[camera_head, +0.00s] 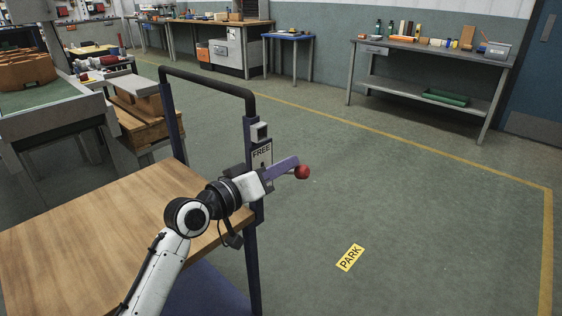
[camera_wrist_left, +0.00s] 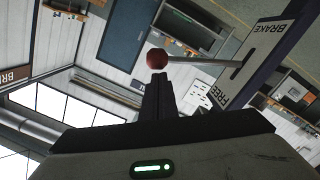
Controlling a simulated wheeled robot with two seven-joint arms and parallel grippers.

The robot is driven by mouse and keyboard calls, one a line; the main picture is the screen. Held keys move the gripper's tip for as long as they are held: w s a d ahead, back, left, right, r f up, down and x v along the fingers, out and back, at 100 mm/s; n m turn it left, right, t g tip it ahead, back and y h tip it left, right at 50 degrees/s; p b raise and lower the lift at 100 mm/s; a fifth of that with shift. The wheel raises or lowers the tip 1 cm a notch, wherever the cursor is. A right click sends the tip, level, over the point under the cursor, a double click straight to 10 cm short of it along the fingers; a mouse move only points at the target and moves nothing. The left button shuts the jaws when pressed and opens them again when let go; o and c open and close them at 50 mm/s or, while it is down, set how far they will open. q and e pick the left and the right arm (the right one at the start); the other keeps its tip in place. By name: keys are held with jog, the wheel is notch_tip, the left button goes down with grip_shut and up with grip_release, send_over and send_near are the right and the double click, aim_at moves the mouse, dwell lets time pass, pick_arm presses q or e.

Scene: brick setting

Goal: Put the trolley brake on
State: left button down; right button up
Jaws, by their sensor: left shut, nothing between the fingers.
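The trolley has a wooden top (camera_head: 110,215) and a dark tube handle (camera_head: 210,80). A plate (camera_head: 261,155) on its near post reads FREE at the top. In the left wrist view the plate (camera_wrist_left: 268,50) reads FREE and BRAKE, and a thin metal lever (camera_wrist_left: 200,60) comes out between the words. The lever ends in a red ball knob (camera_head: 302,172), also in the wrist view (camera_wrist_left: 157,59). My left gripper (camera_head: 297,161) is shut and empty, its fingertips (camera_wrist_left: 157,76) close by the knob; I cannot tell if they touch. My right gripper is not in view.
A yellow PARK label (camera_head: 350,257) lies on the green floor, with a yellow line (camera_head: 420,145) around the area. A metal bench (camera_head: 430,50) stands along the back wall. A wooden crate (camera_head: 150,125) and a grey table are at left. The floor to the right is clear.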

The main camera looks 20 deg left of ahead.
pick_arm(q)
jog(key=shift+d+f, duration=0.1)
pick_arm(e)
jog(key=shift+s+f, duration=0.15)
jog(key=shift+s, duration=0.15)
pick_arm(q)
jog(key=shift+s+d+f+m, duration=0.2)
jog(key=shift+d+f+m, duration=0.15)
jog(key=shift+f+m, duration=0.3)
notch_tip(320, 180, down, 10)
jog(key=d+m+y+b, duration=0.1)
jog(key=m, duration=0.7)
jog(key=shift+s+d+m, duration=0.3)
jog(key=shift+d+m, duration=0.05)
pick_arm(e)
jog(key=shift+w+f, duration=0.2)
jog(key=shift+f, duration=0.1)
